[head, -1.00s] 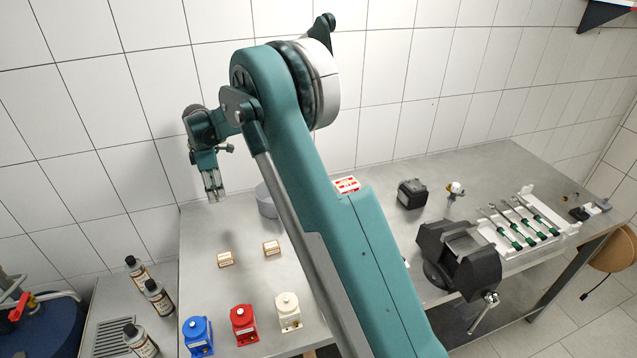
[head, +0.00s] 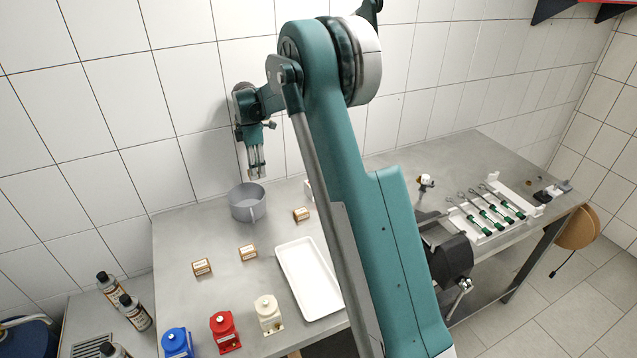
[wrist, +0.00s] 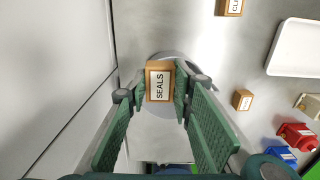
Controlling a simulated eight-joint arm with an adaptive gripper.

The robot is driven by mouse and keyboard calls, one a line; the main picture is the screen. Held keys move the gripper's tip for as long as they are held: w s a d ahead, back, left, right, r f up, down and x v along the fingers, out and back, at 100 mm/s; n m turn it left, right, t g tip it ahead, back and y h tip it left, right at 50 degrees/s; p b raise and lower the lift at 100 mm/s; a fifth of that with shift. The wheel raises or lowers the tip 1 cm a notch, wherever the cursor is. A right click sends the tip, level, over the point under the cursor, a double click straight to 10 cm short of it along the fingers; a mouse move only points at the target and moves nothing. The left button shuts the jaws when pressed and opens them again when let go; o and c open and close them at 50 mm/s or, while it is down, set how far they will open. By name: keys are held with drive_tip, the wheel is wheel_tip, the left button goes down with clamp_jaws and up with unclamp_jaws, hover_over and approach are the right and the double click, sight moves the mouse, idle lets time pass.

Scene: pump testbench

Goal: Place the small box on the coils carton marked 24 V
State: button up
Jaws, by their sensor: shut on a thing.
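My gripper (head: 257,174) is raised near the back wall, above a grey pot in the picture. In the wrist view my gripper (wrist: 162,88) is shut on a small brown box (wrist: 160,82) with a white label reading SEALS. The box's sides are between the two green fingers. In the head view this box is too small to make out. No carton marked 24 V can be read. Small brown cartons stand on the table: a left one (head: 202,267), a middle one (head: 248,252) and a right one (head: 301,214). Their labels are unreadable in the head view.
The grey pot (head: 242,207) stands below my gripper. A white tray (head: 309,282) lies right of the cartons. Blue (head: 177,343), red (head: 225,332) and cream (head: 268,315) units line the front. A vise (head: 450,258) and tool rack (head: 489,215) are right. My arm hides the table's middle.

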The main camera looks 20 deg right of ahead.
wheel_tip(320, 180, up, 3)
hover_over(318, 188)
drive_tip(key=w+d, duration=0.2)
drive_tip(key=w, duration=0.2)
drive_tip(key=shift+s+d+r, duration=0.1)
drive_tip(key=shift+s+d, duration=0.05)
drive_tip(key=shift+d, duration=0.05)
drive_tip(key=shift+f, duration=3.15)
drive_tip(key=shift+f, duration=1.85)
drive_tip(key=shift+f, duration=0.2)
drive_tip(key=o, duration=0.9)
